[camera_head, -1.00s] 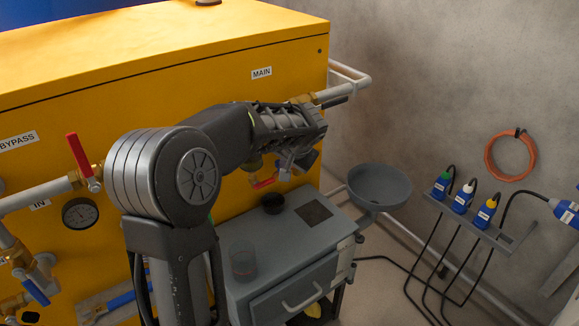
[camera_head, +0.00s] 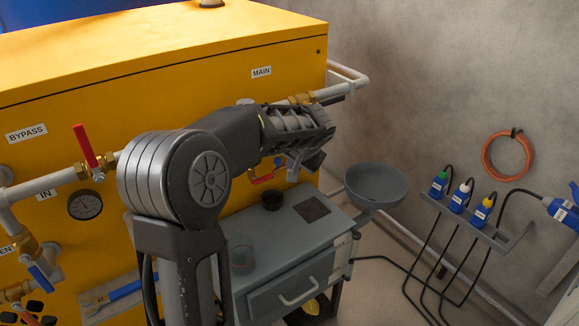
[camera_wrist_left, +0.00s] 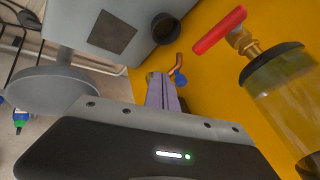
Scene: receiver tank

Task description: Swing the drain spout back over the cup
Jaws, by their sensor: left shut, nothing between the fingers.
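In the left wrist view a short copper-coloured bent pipe, which looks like the drain spout (camera_wrist_left: 179,64), stands off the yellow panel beside a small blue part. I cannot pick it out in the head view, where my left arm covers that area. The dark cup (camera_head: 272,200) stands on the grey cart top; it also shows in the left wrist view (camera_wrist_left: 165,28), beyond the spout and apart from it. My left gripper (camera_head: 294,172) is shut and empty, in front of the panel above the cup. Its fingers (camera_wrist_left: 166,92) point towards the spout; contact cannot be told. My right gripper is not in view.
A red-handled valve (camera_wrist_left: 220,30) and sight glass (camera_wrist_left: 285,90) are right of my fingers. Bottles (camera_head: 460,197) stand on a wall shelf.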

